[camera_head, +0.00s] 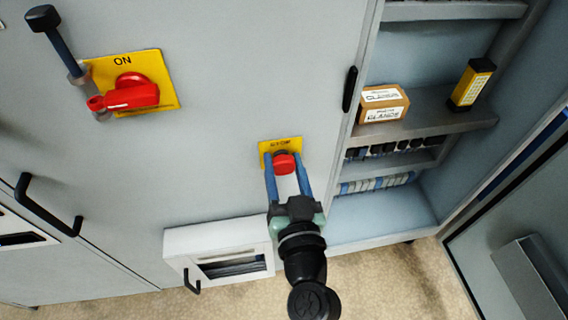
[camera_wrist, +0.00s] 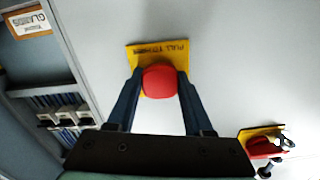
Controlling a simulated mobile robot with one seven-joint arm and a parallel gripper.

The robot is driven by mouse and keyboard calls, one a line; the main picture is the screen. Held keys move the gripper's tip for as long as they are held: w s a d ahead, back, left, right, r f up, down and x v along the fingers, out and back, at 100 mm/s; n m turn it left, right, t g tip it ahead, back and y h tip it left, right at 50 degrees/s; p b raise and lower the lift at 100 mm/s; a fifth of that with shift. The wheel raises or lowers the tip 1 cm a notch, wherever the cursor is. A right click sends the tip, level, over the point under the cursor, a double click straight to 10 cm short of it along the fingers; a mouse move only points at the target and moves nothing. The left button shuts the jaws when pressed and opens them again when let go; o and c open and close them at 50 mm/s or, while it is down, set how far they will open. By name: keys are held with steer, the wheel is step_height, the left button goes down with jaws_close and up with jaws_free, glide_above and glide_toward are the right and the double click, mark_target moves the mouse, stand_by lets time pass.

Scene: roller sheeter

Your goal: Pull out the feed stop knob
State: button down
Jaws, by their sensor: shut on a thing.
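The feed stop knob (camera_head: 284,164) is a red round knob on a yellow plate (camera_head: 267,145) on the grey cabinet front. In the wrist view the red knob (camera_wrist: 160,81) sits between the blue fingers, in front of the yellow plate (camera_wrist: 135,52) with black lettering. My gripper (camera_head: 286,166) is shut on the knob, one finger on each side. The fingertips lie close to the plate. How far the knob stands out from the plate is hard to tell.
A red rotary switch (camera_head: 132,93) on a yellow ON plate and a black-topped lever (camera_head: 44,20) are at upper left. An open shelf bay (camera_head: 400,130) with a glands box (camera_head: 383,103) is at right. A white box (camera_head: 215,240) projects below.

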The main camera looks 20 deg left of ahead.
steer(key=shift+s+d+f+b, duration=0.15)
steer(key=shift+s+d+b, duration=0.2)
steer(key=shift+b, duration=0.5)
steer(key=c, duration=0.5)
jaws_free()
steer(key=shift+s, duration=0.1)
steer(key=shift+c, duration=0.2)
steer(key=shift+o, duration=1.2)
steer(key=shift+s+r, duration=0.1)
steer(key=shift+r, duration=0.1)
steer(key=shift+f, duration=0.1)
